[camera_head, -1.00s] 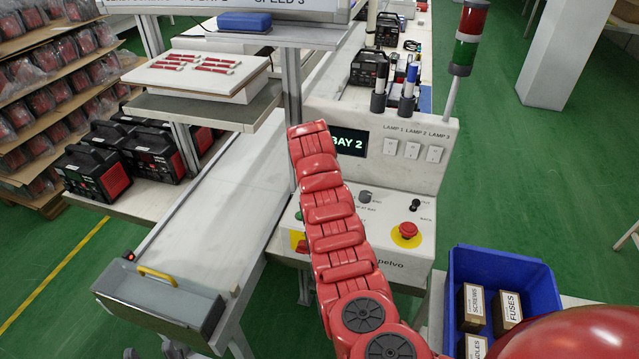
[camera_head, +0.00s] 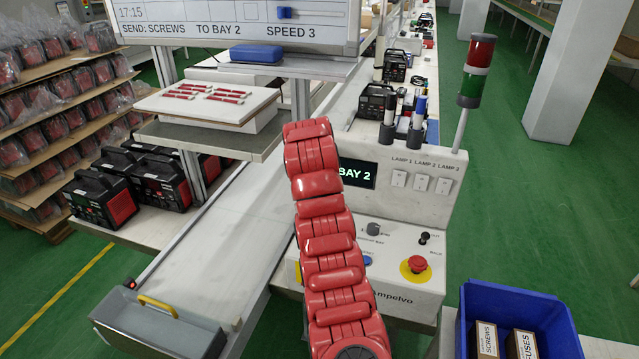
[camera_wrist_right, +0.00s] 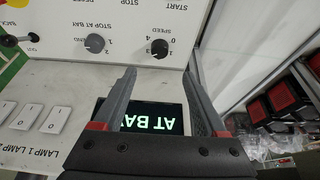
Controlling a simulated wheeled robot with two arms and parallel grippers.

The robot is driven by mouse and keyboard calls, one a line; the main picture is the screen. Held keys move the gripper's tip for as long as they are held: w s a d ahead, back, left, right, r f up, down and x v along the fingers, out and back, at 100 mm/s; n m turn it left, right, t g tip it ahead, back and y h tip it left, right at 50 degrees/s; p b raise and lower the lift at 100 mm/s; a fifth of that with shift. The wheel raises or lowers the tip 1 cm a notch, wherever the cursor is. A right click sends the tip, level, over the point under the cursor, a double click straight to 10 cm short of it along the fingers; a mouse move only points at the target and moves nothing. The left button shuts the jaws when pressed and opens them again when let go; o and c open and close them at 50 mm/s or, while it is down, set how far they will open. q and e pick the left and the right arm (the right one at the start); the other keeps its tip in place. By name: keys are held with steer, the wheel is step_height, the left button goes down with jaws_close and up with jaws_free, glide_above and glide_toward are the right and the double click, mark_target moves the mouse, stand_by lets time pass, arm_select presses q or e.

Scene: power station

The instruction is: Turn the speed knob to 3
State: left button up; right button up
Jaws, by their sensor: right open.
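The speed knob (camera_wrist_right: 158,47) is dark and round on the white panel, under an upside-down SPEED label in the right wrist view. Digits 4 and 0 show near it; I cannot tell where it points. My right gripper (camera_wrist_right: 163,70) is open and empty, its fingers short of the knob and to either side of it in the picture. In the head view my red right arm covers the speed knob's part of the console (camera_head: 405,295). The whiteboard (camera_head: 215,28) reads SEND: SCREWS, TO BAY 2, SPEED 3. My left gripper is not in view.
The stop-at-bay knob (camera_wrist_right: 95,43) is beside the speed knob. A red emergency button (camera_head: 417,264), a toggle (camera_head: 424,238), lamp switches (camera_head: 420,182) and a BAY 2 display (camera_head: 357,173) are on the console. A blue bin (camera_head: 510,300) with boxes stands at lower right.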

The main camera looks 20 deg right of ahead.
steer(key=v, duration=0.6)
steer(key=shift+r, duration=0.3)
steer(key=shift+s, duration=0.15)
